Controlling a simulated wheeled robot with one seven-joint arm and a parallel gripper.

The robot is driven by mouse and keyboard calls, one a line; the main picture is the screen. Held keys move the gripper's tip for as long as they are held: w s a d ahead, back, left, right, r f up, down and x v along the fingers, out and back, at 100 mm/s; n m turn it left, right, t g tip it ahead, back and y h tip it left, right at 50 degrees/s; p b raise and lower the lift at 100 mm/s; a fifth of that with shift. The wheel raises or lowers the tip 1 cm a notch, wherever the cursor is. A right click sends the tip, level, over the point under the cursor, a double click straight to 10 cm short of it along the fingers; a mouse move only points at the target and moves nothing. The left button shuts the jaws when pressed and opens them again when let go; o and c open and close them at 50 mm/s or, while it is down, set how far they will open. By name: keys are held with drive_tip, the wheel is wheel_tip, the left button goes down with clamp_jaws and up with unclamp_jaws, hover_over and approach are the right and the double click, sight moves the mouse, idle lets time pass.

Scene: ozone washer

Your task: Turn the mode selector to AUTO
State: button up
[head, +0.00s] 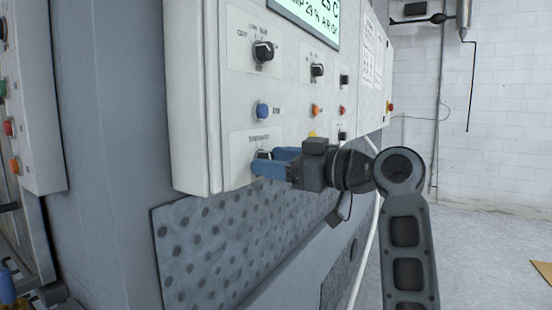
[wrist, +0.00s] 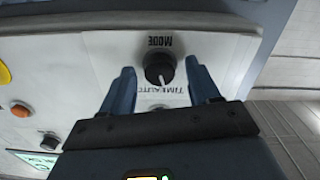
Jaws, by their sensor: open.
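The mode selector (wrist: 160,68) is a round black knob with a white pointer line, on a pale plate marked MODE and with a second label of position words. In the wrist view the picture is upside down, and the pointer is toward the position words; I cannot tell which word it marks. My gripper (wrist: 159,64) is open, with one blue finger on each side of the knob; I cannot tell whether they touch it. In the head view my gripper (head: 270,162) is at the panel's lower left, and the selector (head: 263,155) is partly hidden behind the fingers.
The control panel (head: 207,110) carries a larger black knob (head: 263,51), another black knob (head: 317,70), a blue button (head: 262,111) and a display (head: 308,18). A dotted grey panel (head: 215,240) is below. Floor at right is mostly clear.

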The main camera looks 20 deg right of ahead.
drive_tip(key=c, duration=1)
drive_tip(key=shift+c, duration=0.2)
drive_tip(key=shift+m, duration=0.3)
drive_tip(key=m+p, duration=0.2)
drive_tip(key=m, duration=0.1)
drive_tip(key=shift+w+r+p, duration=0.1)
drive_tip(key=shift+r+p, duration=0.1)
drive_tip(key=shift+p, duration=0.1)
drive_tip(key=shift+f+m+p, duration=0.1)
drive_tip(key=shift+m+p, duration=1.15)
drive_tip(key=shift+m, duration=0.85)
drive_tip(key=o, duration=1)
